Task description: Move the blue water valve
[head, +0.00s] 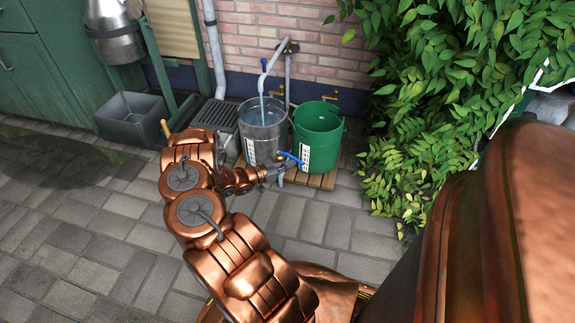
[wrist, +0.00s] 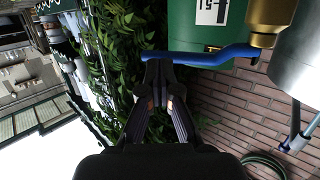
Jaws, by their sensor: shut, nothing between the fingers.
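The blue water valve is a lever (wrist: 190,58) on a brass body (wrist: 268,15) in the wrist view. The blue lever also shows in the head view (head: 290,157), in front of the buckets. My gripper (wrist: 160,68) is shut and empty, its fingertips right at the lever's left part; I cannot tell whether they touch it. In the head view my gripper (head: 279,172) is low in front of the buckets, close to the blue lever. The brass body is hidden there.
A metal bucket (head: 262,135) takes water from a spout above. A green bucket (head: 318,138) stands to its right, on a wooden pallet (head: 318,181). Leafy bush (head: 420,90) crowds the right. A grey tub (head: 130,117) is at left. Paving (head: 110,230) in front is clear.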

